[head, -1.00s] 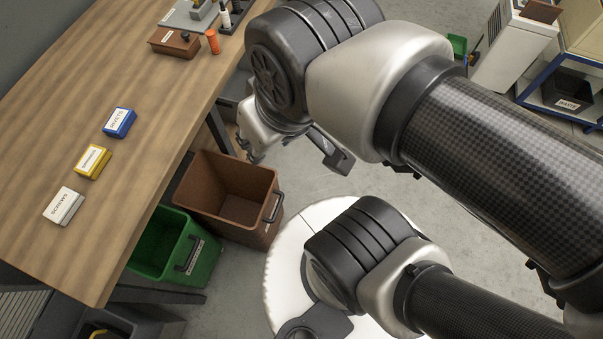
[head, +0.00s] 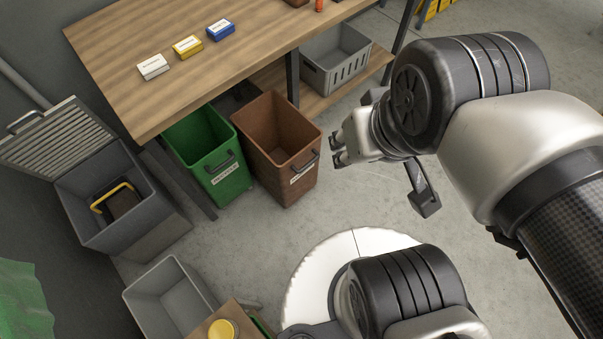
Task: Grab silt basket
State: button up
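A dark basket with a yellow handle (head: 112,197), which looks like the silt basket, sits inside an open grey box (head: 88,228) at the left. The handle stands up across the basket's top. The box's slatted grate lid (head: 52,138) is raised and leans back to the left. My gripper (head: 338,149) is right of the brown bin, well apart from the basket, and points left. Its two dark fingertips appear apart, with nothing seen between them.
A green bin (head: 207,160) and a brown bin (head: 278,150) stand under the wooden workbench (head: 240,55), between box and gripper. A grey tub (head: 168,295) and a small table with a yellow lid (head: 222,330) are in front. The floor between is clear.

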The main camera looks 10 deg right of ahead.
aim_at(119, 195)
jog(key=i+l, duration=0.2)
jog(key=i, duration=0.2)
jog(key=u, duration=2)
jog(key=i+l+u, duration=0.15)
jog(key=i, duration=0.3)
jog(key=i+u, duration=0.1)
jog(key=i, duration=0.3)
jog(key=i+l+u, duration=0.15)
jog(key=i, duration=0.25)
jog(key=i+l+u, duration=0.1)
jog(key=i+l, duration=0.15)
jog(key=i, duration=0.2)
